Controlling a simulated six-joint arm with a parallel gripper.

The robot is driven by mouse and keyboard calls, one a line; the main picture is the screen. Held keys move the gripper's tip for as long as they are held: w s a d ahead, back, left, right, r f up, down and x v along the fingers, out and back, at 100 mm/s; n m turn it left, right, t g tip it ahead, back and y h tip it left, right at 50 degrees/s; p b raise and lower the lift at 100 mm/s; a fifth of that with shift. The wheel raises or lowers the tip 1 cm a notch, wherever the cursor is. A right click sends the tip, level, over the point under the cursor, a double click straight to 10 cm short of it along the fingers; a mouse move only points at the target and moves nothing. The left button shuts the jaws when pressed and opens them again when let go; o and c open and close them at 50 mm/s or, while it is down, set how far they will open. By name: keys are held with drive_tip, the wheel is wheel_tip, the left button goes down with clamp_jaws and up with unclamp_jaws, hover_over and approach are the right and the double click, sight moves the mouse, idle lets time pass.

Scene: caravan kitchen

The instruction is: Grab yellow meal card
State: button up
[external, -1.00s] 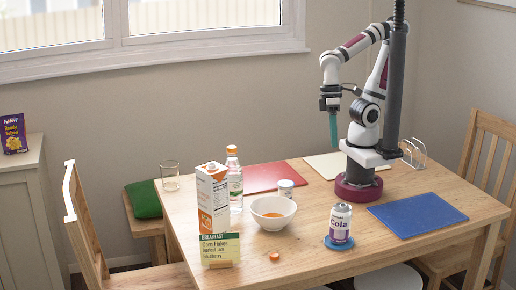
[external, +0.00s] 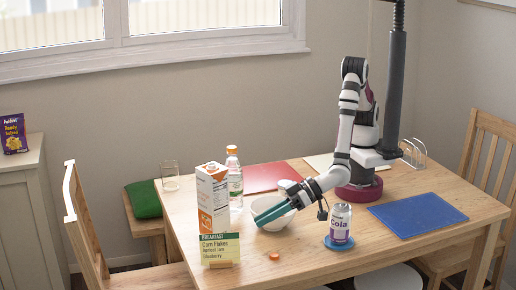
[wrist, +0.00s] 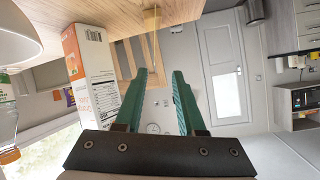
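The yellow meal card (external: 220,249), with a green "BREAKFAST" header, stands upright in a small wooden holder at the table's front left edge, in front of a carton. A pale yellow, narrow shape in the wrist view (wrist: 151,19) may be the card and its holder seen nearly edge-on; I cannot tell for sure. My gripper (external: 256,222) has teal fingers, above or in front of the white bowl, right of the card and apart from it. In the wrist view its fingers (wrist: 159,74) are spread with nothing between them.
The orange-and-white carton (external: 213,200) stands behind the card, with a bottle (external: 235,180) beyond. The white bowl (external: 285,222) is partly hidden by my fingers. A small orange piece (external: 274,255) lies right of the card. A cola can (external: 340,223) stands on a blue coaster near my wrist.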

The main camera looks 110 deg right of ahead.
sight(212, 243)
drive_tip(key=shift+t+h, duration=0.3)
drive_tip(key=shift+h, duration=0.1)
drive_tip(key=x, duration=1.5)
drive_tip(key=shift+w+d+f, duration=0.15)
drive_tip(key=shift+d+f, duration=0.2)
drive_tip(key=shift+f, duration=0.1)
clamp_jaws()
